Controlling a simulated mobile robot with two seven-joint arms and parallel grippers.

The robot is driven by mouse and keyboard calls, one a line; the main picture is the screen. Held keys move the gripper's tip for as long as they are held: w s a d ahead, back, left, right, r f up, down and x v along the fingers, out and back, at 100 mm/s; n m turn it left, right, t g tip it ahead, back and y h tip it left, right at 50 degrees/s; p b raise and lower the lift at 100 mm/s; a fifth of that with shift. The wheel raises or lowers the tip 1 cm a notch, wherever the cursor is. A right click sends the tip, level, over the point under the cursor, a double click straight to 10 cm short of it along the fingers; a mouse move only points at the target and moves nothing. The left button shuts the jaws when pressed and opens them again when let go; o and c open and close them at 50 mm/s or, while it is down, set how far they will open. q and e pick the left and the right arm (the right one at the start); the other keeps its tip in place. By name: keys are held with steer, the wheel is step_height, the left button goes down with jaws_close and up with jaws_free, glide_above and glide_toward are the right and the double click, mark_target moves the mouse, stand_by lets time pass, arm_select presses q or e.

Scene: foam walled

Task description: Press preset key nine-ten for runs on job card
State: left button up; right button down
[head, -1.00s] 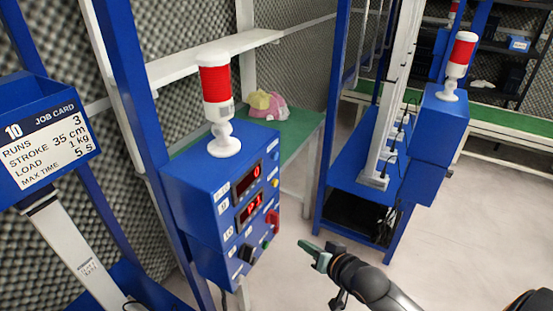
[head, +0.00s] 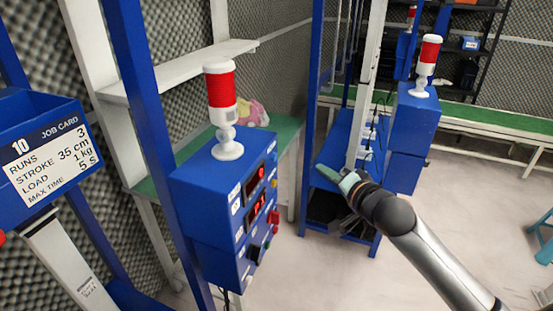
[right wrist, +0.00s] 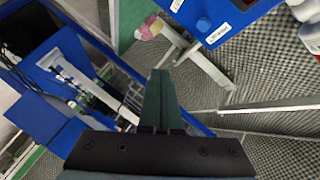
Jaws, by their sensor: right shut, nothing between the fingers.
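The job card (head: 45,152) is at the left of the head view; it reads 10, runs 3, stroke 35 cm, load 1 kg, max time 5 s. The blue control box (head: 208,195) stands right of it, its front with red displays (head: 255,180) and keys seen at a steep angle. The key labels are too small to read. My right gripper (head: 322,170) is shut and empty, to the right of the box and apart from it. In the right wrist view its closed fingers (right wrist: 160,85) point toward a corner of the box (right wrist: 235,15) with a blue button (right wrist: 204,24).
A red signal lamp (head: 221,90) stands on the box. A second blue machine (head: 412,115) with a similar lamp is behind my right arm. A green bench (head: 160,180) with a pink and yellow bundle (head: 252,112) is behind the box.

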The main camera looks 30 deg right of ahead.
mark_target(274, 157)
steer(key=shift+w, duration=0.1)
stand_by(0.3)
steer(key=w+a, duration=0.5)
steer(key=w, duration=0.1)
steer(key=shift+w+a, duration=0.3)
steer(key=shift+w+a+r, duration=0.1)
stand_by(2.0)
steer(key=shift+w+a, duration=0.2)
